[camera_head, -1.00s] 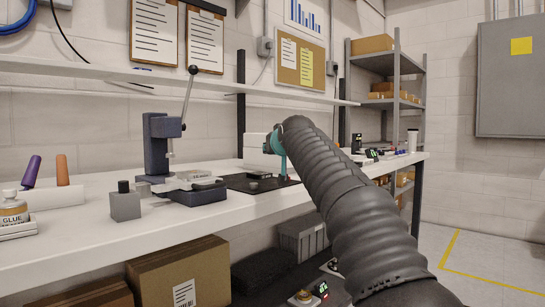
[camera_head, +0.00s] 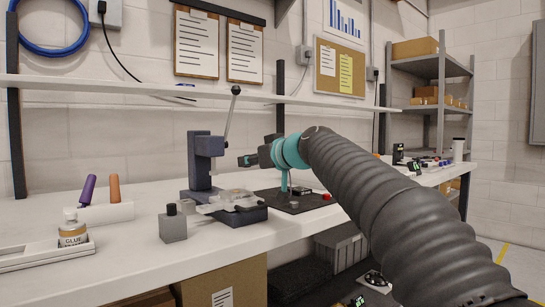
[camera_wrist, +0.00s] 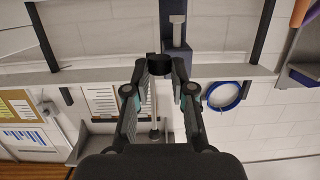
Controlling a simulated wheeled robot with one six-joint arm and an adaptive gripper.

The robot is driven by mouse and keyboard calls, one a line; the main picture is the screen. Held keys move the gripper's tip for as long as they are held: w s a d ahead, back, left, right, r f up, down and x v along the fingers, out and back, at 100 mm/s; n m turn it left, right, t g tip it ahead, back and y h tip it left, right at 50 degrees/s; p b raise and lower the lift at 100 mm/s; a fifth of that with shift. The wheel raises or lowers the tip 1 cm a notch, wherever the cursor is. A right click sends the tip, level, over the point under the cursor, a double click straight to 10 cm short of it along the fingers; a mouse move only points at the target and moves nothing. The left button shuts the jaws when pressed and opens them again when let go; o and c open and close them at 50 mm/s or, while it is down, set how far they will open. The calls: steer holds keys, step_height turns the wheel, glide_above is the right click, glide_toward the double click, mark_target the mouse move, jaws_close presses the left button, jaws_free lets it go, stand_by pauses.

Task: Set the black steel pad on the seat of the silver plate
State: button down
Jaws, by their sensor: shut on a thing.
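My gripper (camera_head: 252,159) is at the end of my arm, pointing left, level with the press column and above the bench. In the wrist view my gripper (camera_wrist: 163,72) is shut on a small dark piece, the black steel pad (camera_wrist: 154,66), between its fingertips. In the head view the pad is too small and dark to tell from the fingertips. The silver plate (camera_head: 232,200) lies flat on the base of the blue-grey press (camera_head: 203,160), left of and below my gripper, apart from it. Its seat cannot be made out clearly.
The press lever (camera_head: 230,115) stands up close to my gripper. A grey block with a black knob (camera_head: 173,225) stands left of the plate. A dark mat (camera_head: 292,202) with small parts lies right of the press.

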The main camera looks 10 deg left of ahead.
mark_target(242, 193)
steer(key=shift+s+a+f+n+g+y, duration=0.1)
steer(key=shift+s+a+n+g+y, duration=0.3)
steer(key=shift+s+a+n+g, duration=0.15)
steer(key=shift+s+a+n+g+y, duration=0.3)
steer(key=shift+s+a+n+g, duration=0.15)
steer(key=shift+s+g, duration=0.15)
steer(key=shift+d+b, duration=0.1)
steer(key=shift+b, duration=0.25)
step_height(242, 193, down, 5)
steer(key=b, duration=0.5)
steer(key=shift+f+b, duration=0.35)
steer(key=shift+b, duration=0.8)
stand_by(1.0)
steer(key=c, duration=0.9)
jaws_free()
steer(key=shift+d, duration=0.1)
